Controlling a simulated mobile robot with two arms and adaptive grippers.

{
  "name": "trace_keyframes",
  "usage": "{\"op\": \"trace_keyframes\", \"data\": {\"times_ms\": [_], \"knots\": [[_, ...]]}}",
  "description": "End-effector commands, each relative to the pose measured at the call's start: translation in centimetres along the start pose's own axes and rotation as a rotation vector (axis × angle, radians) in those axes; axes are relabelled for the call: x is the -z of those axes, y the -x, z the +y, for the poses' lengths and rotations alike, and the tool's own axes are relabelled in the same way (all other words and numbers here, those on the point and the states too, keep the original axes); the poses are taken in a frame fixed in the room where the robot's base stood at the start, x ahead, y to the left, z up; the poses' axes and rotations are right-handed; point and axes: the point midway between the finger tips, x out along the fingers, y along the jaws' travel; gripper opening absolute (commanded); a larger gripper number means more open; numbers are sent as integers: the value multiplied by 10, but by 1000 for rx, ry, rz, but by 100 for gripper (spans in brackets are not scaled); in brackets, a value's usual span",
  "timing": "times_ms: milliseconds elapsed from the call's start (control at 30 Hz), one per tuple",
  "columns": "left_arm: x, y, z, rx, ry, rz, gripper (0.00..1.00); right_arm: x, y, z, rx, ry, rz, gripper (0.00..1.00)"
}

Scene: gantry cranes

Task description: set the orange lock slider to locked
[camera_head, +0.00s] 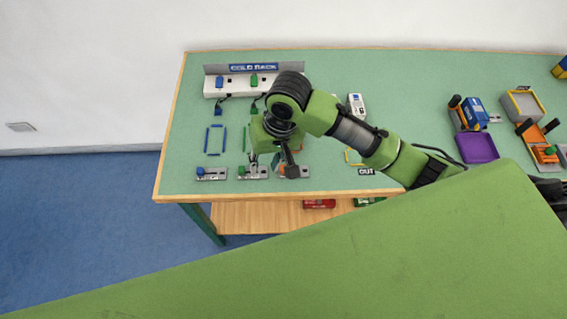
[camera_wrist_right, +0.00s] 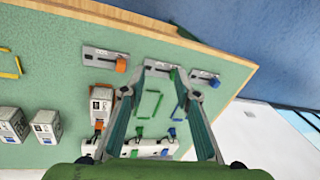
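The orange lock slider (camera_wrist_right: 105,60) is a grey plate at the table's front edge, with its orange knob (camera_wrist_right: 121,64) at the right end in the wrist view. In the head view its plate (camera_head: 304,171) shows partly behind my gripper, with the knob near the left end. My right gripper (camera_wrist_right: 166,74) is open and empty. Its fingertips are apart, in line with the green slider (camera_wrist_right: 172,74) in the wrist view and beside the orange knob, not around it. In the head view my right gripper (camera_head: 286,166) is low over the front edge. My left gripper is out of view.
The blue slider (camera_head: 211,173) lies left of the green one. The white cold rack (camera_head: 225,86) stands at the back. Blue and green outlines lie between. A labelled white box (camera_head: 357,105) stands right of my arm, and a purple tray (camera_head: 477,147) further right.

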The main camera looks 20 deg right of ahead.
Motion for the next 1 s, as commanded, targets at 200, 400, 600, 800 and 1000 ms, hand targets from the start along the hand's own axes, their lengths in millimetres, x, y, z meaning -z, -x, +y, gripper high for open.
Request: {"op": "trace_keyframes", "data": {"times_ms": [200, 400, 600, 800, 1000], "knots": [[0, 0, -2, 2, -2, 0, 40, 28, 42, 31, -155, -161, -38, 29], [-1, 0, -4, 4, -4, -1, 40, 35, 57, 45, -212, -236, -49, 29], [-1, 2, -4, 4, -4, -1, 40, 32, 37, 49, -214, -241, -54, 29], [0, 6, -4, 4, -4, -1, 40, 29, -4, 58, -215, -241, -53, 29], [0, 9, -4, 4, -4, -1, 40, 26, -44, 66, -213, -239, -52, 29]]}}
